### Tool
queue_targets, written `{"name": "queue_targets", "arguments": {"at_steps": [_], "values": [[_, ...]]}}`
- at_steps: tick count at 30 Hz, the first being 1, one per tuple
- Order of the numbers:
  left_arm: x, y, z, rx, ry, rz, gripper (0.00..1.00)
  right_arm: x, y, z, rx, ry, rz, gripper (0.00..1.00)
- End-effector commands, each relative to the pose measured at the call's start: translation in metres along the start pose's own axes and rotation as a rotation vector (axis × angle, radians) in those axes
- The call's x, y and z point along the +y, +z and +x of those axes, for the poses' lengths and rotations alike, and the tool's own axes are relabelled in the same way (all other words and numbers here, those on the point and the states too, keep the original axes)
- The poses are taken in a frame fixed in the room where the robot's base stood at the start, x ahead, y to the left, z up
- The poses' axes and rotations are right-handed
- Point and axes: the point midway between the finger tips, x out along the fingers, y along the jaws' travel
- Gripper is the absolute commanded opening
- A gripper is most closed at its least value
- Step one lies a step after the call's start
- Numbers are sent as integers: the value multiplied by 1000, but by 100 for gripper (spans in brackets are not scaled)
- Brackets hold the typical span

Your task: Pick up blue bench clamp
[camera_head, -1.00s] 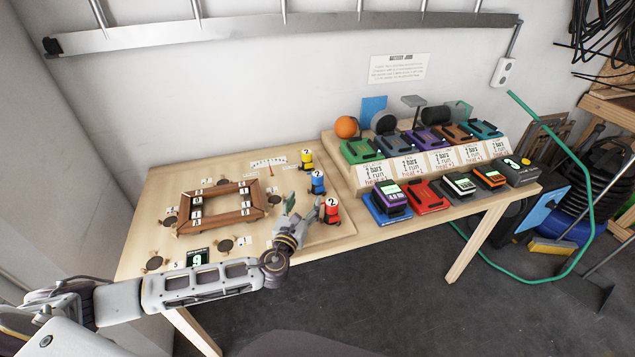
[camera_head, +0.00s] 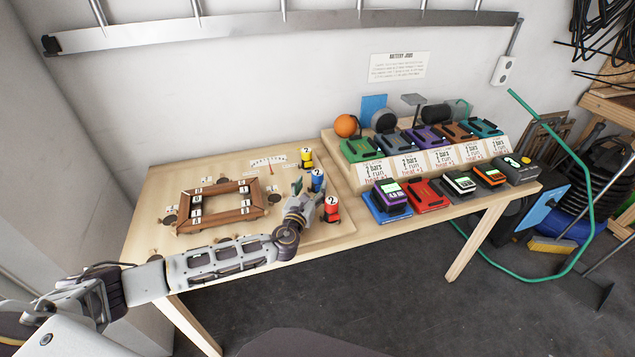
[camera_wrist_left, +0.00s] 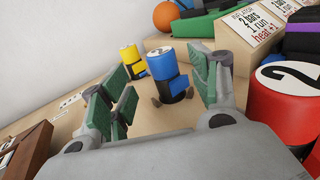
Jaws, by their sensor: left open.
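The blue bench clamp (camera_head: 318,181) stands upright on the wooden board, between the yellow clamp (camera_head: 306,158) behind it and the red clamp (camera_head: 331,208) in front. In the left wrist view the blue clamp (camera_wrist_left: 166,75) stands ahead between the spread fingers, nearer the right finger, its foot visible on the board. My left gripper (camera_head: 304,190) is open and empty, just to the left of and in front of the blue clamp; it also shows in the left wrist view (camera_wrist_left: 165,92). I cannot tell whether a finger touches the clamp. My right gripper is not in view.
The red clamp (camera_wrist_left: 283,105) is close outside the right finger. The yellow clamp (camera_wrist_left: 131,60) is just behind the blue one. A wooden frame (camera_head: 220,208) lies to the left. A stepped rack (camera_head: 410,160) with battery chargers stands to the right.

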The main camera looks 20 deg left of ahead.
Motion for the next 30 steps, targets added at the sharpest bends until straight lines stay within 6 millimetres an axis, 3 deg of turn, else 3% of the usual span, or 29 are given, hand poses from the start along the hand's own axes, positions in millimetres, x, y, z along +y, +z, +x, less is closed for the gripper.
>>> {"name": "queue_targets", "arguments": {"at_steps": [6,22,30], "values": [[0,1,15,-1,0,0,62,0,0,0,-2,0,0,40],[0,0,20,-1,0,0,62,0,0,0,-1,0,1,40],[-2,-1,42,-1,0,0,62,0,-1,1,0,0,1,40]]}}
